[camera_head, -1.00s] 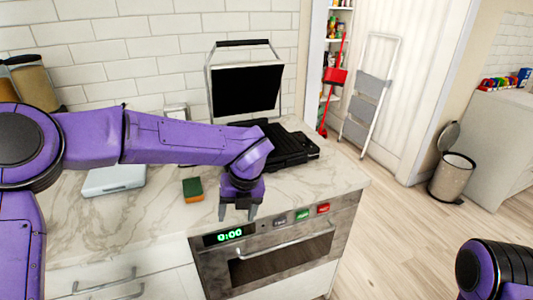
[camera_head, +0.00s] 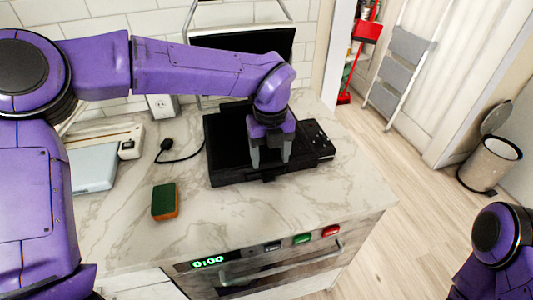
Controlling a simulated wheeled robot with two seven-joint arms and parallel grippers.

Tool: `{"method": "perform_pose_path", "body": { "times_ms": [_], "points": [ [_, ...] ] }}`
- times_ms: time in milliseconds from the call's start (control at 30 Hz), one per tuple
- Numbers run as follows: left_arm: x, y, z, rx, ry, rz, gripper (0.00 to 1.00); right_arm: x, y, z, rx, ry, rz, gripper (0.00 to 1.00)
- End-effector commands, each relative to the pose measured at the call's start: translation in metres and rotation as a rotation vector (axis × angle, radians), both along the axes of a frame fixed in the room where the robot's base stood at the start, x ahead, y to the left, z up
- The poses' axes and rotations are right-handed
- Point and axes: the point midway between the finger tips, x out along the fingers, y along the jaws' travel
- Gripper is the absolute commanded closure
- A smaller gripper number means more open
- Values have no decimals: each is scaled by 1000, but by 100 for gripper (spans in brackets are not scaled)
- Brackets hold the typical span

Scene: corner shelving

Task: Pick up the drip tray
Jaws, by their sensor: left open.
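A black grill-like appliance (camera_head: 224,150) sits on the marble counter, with a flat dark top and a control strip on its right side. I cannot clearly tell a drip tray apart from its black body. A small dark piece (camera_head: 268,178) juts out at the middle of its front edge. My left gripper (camera_head: 270,164) is open, fingers pointing down, in front of the appliance's middle in the picture. Nothing shows between its fingers. Whether they touch the appliance is unclear. My right arm shows only in part at the lower right, and its gripper is out of view.
A green and orange sponge (camera_head: 165,202) lies on the counter left of the appliance. An oven (camera_head: 280,272) is below the counter. A bin (camera_head: 488,165) stands on the floor.

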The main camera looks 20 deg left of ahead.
Motion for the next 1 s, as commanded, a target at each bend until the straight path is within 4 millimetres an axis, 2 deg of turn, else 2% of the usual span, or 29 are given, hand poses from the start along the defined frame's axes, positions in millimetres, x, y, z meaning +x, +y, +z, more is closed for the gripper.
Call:
{"method": "perform_pose_path", "body": {
  "times_ms": [167,333,433,700,767,900,1000],
  "points": [
    [4,0,-23,2,5,-1,34,-1,0,6,0,2,0,15],
    [11,1,-52,3,9,-2,34,0,0,22,1,1,0,15],
    [11,1,-69,1,7,-1,34,0,0,23,0,0,0,15],
    [11,1,-75,1,3,0,34,0,0,22,1,1,0,15],
    [11,1,-75,1,4,0,54,0,0,22,0,1,0,15],
    [11,1,-75,1,3,0,99,0,0,22,1,1,0,15],
    [11,1,-75,1,3,0,100,0,0,22,1,1,0,15]
  ]
}}
